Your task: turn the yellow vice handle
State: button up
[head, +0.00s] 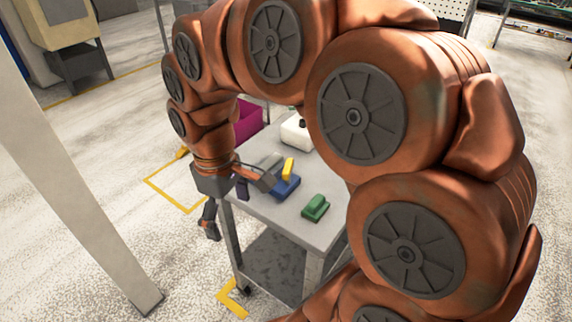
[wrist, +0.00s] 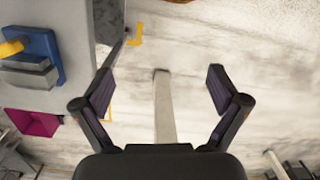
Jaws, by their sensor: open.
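The yellow vice handle (head: 288,168) stands up on the blue vice (head: 284,188), which sits on the table top. In the wrist view the handle (wrist: 12,47) is at the far left edge, partly cut off, beside the blue and grey vice (wrist: 42,48). My gripper (head: 226,205) is at the table's left edge in the head view, to the left of the vice and apart from the handle. In the wrist view my gripper (wrist: 160,90) is open, with its two fingers wide apart and only floor and a post between them.
The grey table (head: 275,214) also holds a green object (head: 315,207) in front of the vice and a white object (head: 297,132) behind. A magenta bin (head: 247,120) is at the back left. A pale post (head: 85,190) stands left; the floor between is clear.

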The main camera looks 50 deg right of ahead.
jog(key=w+d+n+b, duration=0.1)
jog(key=w+d, duration=0.2)
jog(key=d, duration=0.3)
jog(key=w+d+n, duration=0.1)
jog(key=w+d, duration=0.3)
jog(key=d, duration=0.3)
jog(key=t, duration=0.1)
send_over(287, 165)
jog(key=shift+a+f+b, duration=0.1)
jog(key=shift+a+b, duration=0.05)
jog(key=shift+b, duration=0.15)
jog(key=shift+s+d+f, duration=0.15)
jog(key=shift+d+f, duration=0.05)
jog(key=shift+f, duration=0.1)
jog(key=shift+f+p, duration=0.7)
jog(key=shift+f, duration=2.85)
jog(key=shift+a, duration=0.1)
jog(key=c, duration=1.2)
